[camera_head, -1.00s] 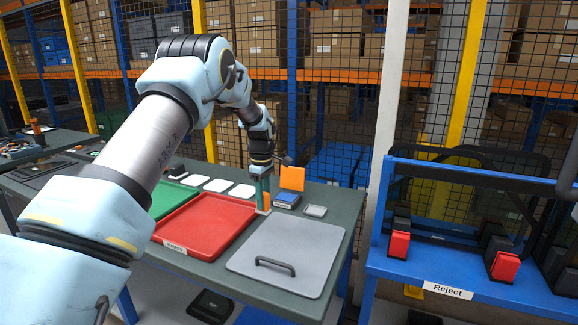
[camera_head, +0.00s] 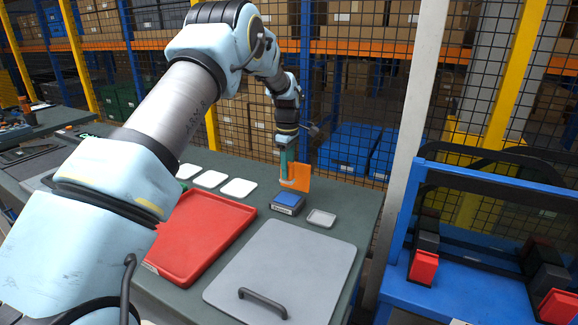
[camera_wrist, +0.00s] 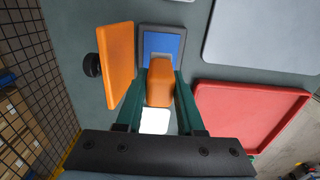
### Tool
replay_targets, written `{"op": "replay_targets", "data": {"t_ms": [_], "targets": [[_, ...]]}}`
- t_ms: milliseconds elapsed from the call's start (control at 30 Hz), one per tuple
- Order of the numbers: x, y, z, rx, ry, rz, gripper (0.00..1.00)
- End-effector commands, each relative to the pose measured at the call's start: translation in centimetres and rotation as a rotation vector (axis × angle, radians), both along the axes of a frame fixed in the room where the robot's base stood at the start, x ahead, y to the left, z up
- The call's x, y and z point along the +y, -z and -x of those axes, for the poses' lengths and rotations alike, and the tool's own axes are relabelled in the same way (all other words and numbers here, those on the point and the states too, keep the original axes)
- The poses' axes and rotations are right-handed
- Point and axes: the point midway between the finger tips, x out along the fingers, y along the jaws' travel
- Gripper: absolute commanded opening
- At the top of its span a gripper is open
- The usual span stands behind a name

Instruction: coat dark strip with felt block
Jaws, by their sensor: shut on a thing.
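My gripper (camera_wrist: 160,92) is shut on an orange block (camera_wrist: 160,82), which sits between its teal fingers. In the head view my gripper (camera_head: 288,180) points down in front of, or beside, an upright orange panel (camera_head: 301,177); I cannot tell whether they touch. In the wrist view the panel (camera_wrist: 118,62) stands left of the block with a gap between them. A blue pad in a dark frame (camera_head: 288,200) lies on the table close to the gripper; it also shows just beyond the block in the wrist view (camera_wrist: 161,45). I cannot make out a dark strip.
A small grey dish (camera_head: 321,218) lies right of the pad. White cards (camera_head: 238,188), a red tray (camera_head: 205,232) and a grey lid with a handle (camera_head: 285,268) lie on the table (camera_head: 366,212). A mesh fence (camera_head: 345,130) stands behind. A blue rack (camera_head: 470,285) stands at right.

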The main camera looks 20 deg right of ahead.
Motion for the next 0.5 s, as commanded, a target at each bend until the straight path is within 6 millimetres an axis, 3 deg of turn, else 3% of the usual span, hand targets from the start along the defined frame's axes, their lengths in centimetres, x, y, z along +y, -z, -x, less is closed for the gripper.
{"op": "replay_targets", "data": {"t_ms": [500], "targets": [[0.0, 5.0, 0.0, 0.000, 0.000, 0.000, 0.00]]}}
